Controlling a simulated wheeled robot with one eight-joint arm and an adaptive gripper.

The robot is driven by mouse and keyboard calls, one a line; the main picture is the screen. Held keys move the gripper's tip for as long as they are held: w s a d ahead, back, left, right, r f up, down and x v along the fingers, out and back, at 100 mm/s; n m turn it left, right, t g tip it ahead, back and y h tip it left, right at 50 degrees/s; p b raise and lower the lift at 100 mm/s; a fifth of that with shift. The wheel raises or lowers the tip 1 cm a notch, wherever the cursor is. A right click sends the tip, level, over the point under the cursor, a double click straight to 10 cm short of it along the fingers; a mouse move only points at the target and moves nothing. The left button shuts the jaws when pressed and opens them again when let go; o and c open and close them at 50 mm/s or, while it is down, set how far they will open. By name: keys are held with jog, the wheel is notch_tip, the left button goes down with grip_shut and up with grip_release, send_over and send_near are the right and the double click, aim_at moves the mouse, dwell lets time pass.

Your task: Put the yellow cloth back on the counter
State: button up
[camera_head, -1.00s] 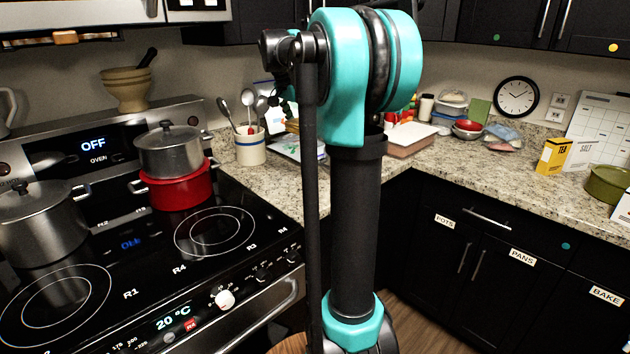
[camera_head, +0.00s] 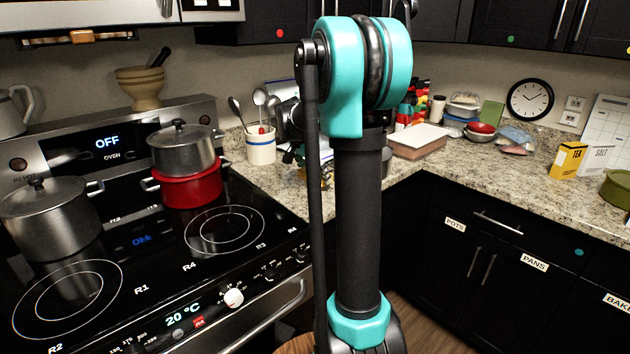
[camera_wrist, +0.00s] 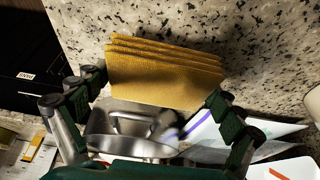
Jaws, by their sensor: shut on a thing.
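The yellow cloth (camera_wrist: 165,75) shows in the wrist view as a folded stack of layers. My gripper (camera_wrist: 157,92) has one finger at each side of the cloth and is shut on it. A dark shadow falls on the speckled counter (camera_wrist: 275,35) beside the cloth, which seems to be held close to the counter; I cannot tell whether they touch.
A utensil crock (camera_head: 261,148) stands on the counter left of my arm. The stove (camera_head: 120,265) holds pots at left.

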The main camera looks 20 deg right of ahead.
jog(key=shift+f, duration=1.15)
jog(key=shift+f, duration=0.1)
jog(key=o, duration=1)
jog(key=v, duration=1.2)
